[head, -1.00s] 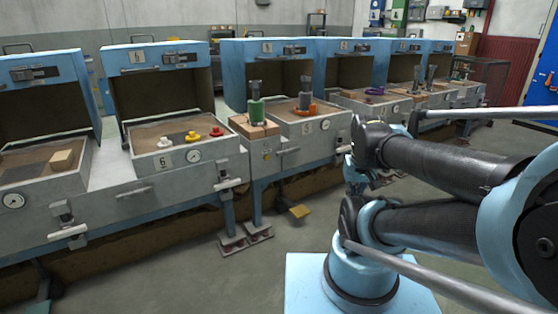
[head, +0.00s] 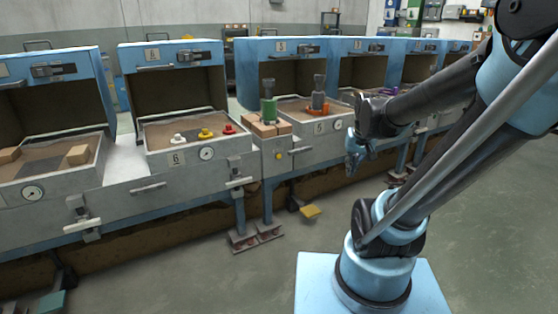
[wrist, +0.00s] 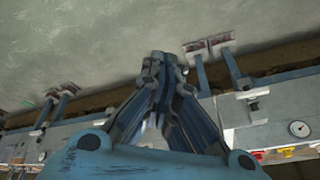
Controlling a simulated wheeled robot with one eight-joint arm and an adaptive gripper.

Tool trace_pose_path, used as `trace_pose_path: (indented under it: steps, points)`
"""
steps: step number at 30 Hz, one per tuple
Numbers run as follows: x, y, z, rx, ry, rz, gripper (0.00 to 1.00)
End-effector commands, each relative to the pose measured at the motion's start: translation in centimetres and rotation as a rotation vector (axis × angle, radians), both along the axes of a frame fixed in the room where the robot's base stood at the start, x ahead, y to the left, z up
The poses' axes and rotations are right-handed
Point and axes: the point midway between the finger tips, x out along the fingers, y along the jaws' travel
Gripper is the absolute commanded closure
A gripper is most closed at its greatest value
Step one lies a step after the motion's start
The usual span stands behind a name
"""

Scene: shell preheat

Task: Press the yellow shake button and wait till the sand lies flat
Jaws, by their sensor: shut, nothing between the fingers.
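A small round yellow button (head: 278,154) sits on the front panel between boxes 6 and 5. A yellow knob (head: 206,134) stands between a white knob (head: 178,139) and a red knob (head: 229,129) along the front of box 6. I cannot tell from the picture which yellow one is the shake button. Brown sand (head: 165,132) lies in box 6; its evenness is hard to judge. My gripper (head: 352,172) hangs right of the front panel button, apart from it. In the wrist view my gripper (wrist: 163,60) has its fingers together, empty, over the floor.
The boxes have raised blue lids (head: 170,56). A green-handled tool (head: 268,103) stands on blocks beside box 6, and an orange-based one (head: 318,98) in box 5. A yellow pedal (head: 310,212) is low near the floor. Grey floor (head: 480,215) is clear at right.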

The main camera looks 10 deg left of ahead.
Motion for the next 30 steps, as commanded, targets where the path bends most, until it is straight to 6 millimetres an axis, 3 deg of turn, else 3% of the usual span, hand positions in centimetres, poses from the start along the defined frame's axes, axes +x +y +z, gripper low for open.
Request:
trace_pose_path:
  steps: [3,14,23,30]
  points:
    - [3.3,1.0,0.2,0.019,-0.026,-0.003,1.00]
    - [12.7,4.6,-0.7,0.079,-0.102,-0.018,1.00]
    - [20.0,8.2,-3.2,0.134,-0.161,-0.031,1.00]
    - [25.3,11.4,-6.3,0.185,-0.205,-0.042,1.00]
